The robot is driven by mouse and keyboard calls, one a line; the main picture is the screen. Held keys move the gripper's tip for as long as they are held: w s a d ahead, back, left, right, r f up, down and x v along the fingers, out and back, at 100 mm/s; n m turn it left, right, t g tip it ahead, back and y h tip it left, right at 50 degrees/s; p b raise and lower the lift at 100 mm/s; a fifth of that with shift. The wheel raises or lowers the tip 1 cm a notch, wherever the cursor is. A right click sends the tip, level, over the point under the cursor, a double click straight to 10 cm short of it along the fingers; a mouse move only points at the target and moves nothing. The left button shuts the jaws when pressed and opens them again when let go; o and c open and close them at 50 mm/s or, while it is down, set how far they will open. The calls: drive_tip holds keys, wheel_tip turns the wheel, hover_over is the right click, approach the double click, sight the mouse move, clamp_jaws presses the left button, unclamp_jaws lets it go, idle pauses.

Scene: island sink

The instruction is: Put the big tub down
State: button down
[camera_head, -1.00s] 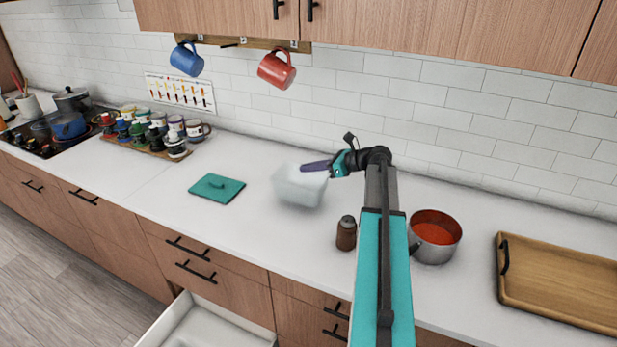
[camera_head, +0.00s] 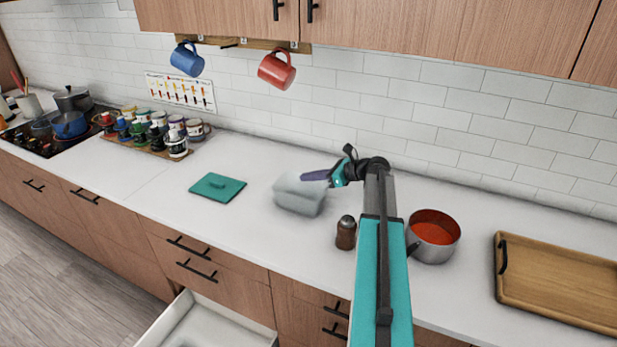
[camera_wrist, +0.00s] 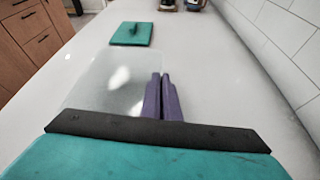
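The big tub (camera_head: 299,199) is a translucent whitish box in the middle of the counter in the head view. In the wrist view the tub (camera_wrist: 105,82) is a pale see-through shape left of my fingers. My gripper (camera_head: 316,176) reaches in from the right at the tub's upper right edge. In the wrist view its purple fingers (camera_wrist: 158,96) are close together at the tub's right wall, pinching it. The tub's base is at or very near the counter; I cannot tell whether it touches.
A teal lid (camera_head: 217,187) lies flat left of the tub. A brown shaker (camera_head: 346,233) and a pot of red sauce (camera_head: 434,238) stand to the right, with a wooden tray (camera_head: 560,285) beyond. An open drawer (camera_head: 210,329) juts out below.

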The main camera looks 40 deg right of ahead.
drive_tip(key=c, duration=2.5)
unclamp_jaws()
drive_tip(key=shift+f, duration=0.1)
drive_tip(key=o, duration=0.5)
drive_tip(key=shift+s, duration=0.1)
drive_tip(key=b+v, duration=0.2)
drive_tip(key=v, duration=1)
drive_tip(key=shift+a+b, duration=0.1)
drive_tip(key=shift+b, duration=0.3)
